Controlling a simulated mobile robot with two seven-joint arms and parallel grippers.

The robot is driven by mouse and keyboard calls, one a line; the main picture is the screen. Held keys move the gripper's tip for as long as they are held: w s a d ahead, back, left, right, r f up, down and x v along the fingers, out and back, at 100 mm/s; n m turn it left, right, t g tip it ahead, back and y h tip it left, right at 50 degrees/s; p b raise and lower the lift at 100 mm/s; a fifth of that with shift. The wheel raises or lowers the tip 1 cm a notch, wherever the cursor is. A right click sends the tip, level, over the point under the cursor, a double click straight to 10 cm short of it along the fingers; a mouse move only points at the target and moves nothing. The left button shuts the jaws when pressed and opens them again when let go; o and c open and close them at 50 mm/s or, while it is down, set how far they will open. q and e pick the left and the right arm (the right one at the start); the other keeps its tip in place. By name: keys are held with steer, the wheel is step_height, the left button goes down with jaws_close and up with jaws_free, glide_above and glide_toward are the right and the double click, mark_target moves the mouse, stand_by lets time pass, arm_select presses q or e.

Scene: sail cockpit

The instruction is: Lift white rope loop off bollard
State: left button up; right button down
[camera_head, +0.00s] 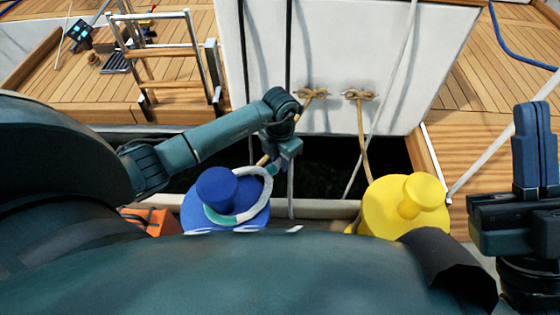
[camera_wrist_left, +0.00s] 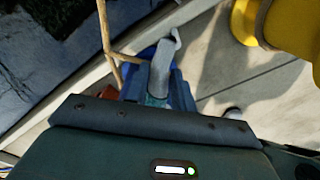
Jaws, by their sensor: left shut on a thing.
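The white rope loop (camera_head: 266,190), with a teal stretch, shows around the post of the blue bollard (camera_head: 216,187); its right side is at my left gripper (camera_head: 276,168). I cannot tell how high the loop sits on the post. My left gripper is shut on the loop's right side. In the left wrist view the white loop (camera_wrist_left: 161,66) shows between the fingers (camera_wrist_left: 158,92), with blue of the bollard behind it. My right gripper (camera_head: 535,145) is at the right edge, away from the bollards; its finger gap is unclear.
A yellow bollard (camera_head: 405,207) stands to the right, with a tan rope (camera_head: 362,140) running from a cleat on the white hull (camera_head: 380,50) down to it. A dark water gap (camera_head: 325,165) lies between quay and boat. An orange object (camera_head: 150,220) is left of the blue bollard.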

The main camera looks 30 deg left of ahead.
arm_select(q)
jaws_close()
steer(key=shift+r+p, duration=0.65)
steer(key=shift+p, duration=0.05)
steer(key=shift+s, duration=0.15)
steer(key=shift+s+a+p, duration=0.35)
steer(key=shift+s+p, duration=0.4)
steer(key=shift+s, duration=0.05)
steer(key=shift+s+a+p, duration=0.3)
steer(key=shift+s+p, duration=0.45)
steer(key=shift+s, duration=0.05)
